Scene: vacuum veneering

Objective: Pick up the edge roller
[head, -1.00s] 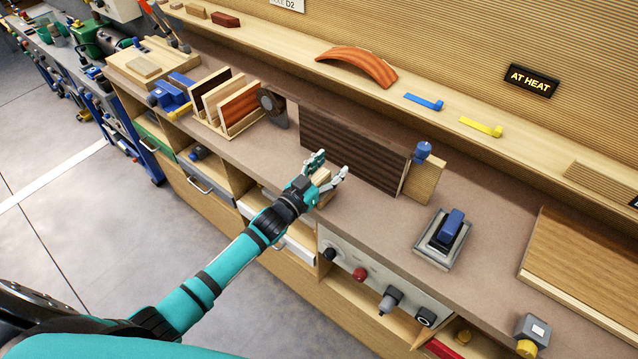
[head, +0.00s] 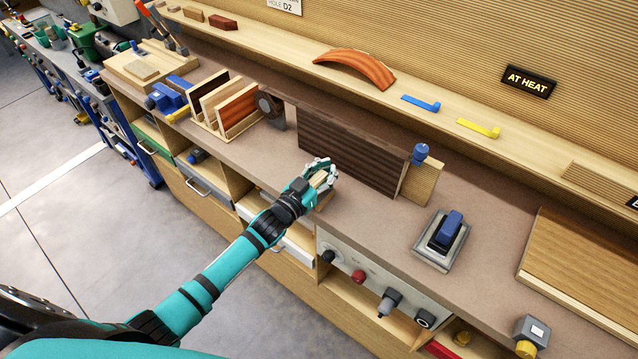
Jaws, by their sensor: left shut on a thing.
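My left gripper (head: 322,174) is shut on the edge roller (head: 318,181), at the front of the workbench, left of its middle. Only a pale wooden part of the roller shows between the fingers. The fingers hide the rest, and I cannot tell whether it touches the bench top. My right gripper is not in view.
A dark veneered panel (head: 345,152) stands on edge just behind the gripper, with a blue-knobbed clamp (head: 420,153) at its right end. A rack of panels (head: 237,112) stands to the left. A blue-handled tool (head: 445,232) sits to the right. Bare bench (head: 375,215) lies between.

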